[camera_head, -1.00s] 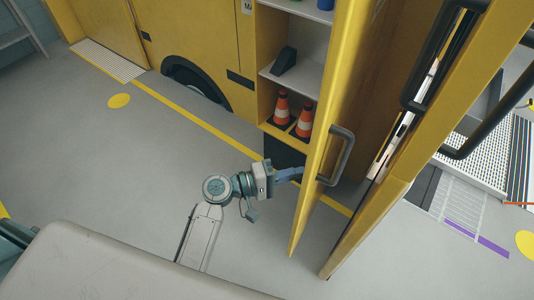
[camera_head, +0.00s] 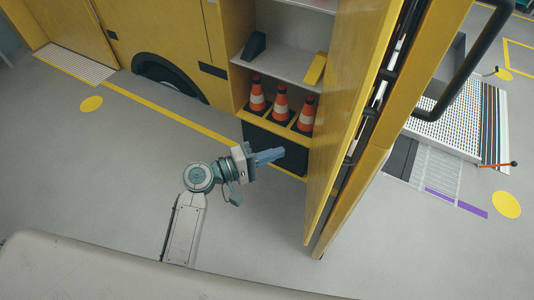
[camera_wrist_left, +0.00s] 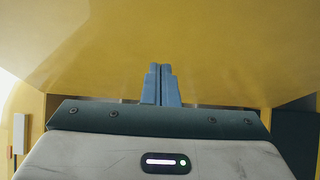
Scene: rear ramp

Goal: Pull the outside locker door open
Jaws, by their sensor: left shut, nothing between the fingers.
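The yellow locker door (camera_head: 352,110) stands swung wide open at the right of the open locker (camera_head: 290,50) in the head view. Its inner face is turned toward the locker, and I cannot make out its handle clearly now. My left gripper (camera_head: 270,156) is shut and empty, in front of the locker's lower part and to the left of the door. In the left wrist view its closed blue fingers (camera_wrist_left: 161,84) point at a broad yellow surface (camera_wrist_left: 170,40); I cannot tell whether they touch it. My right gripper is not in view.
The locker shelves hold several things, among them orange-and-white cones (camera_head: 280,103), a black wedge (camera_head: 255,45) and a yellow block (camera_head: 316,68). A dark bin (camera_head: 275,148) sits at the bottom. A ramp (camera_head: 465,125) lies at the right. The grey floor (camera_head: 100,170) at left is clear.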

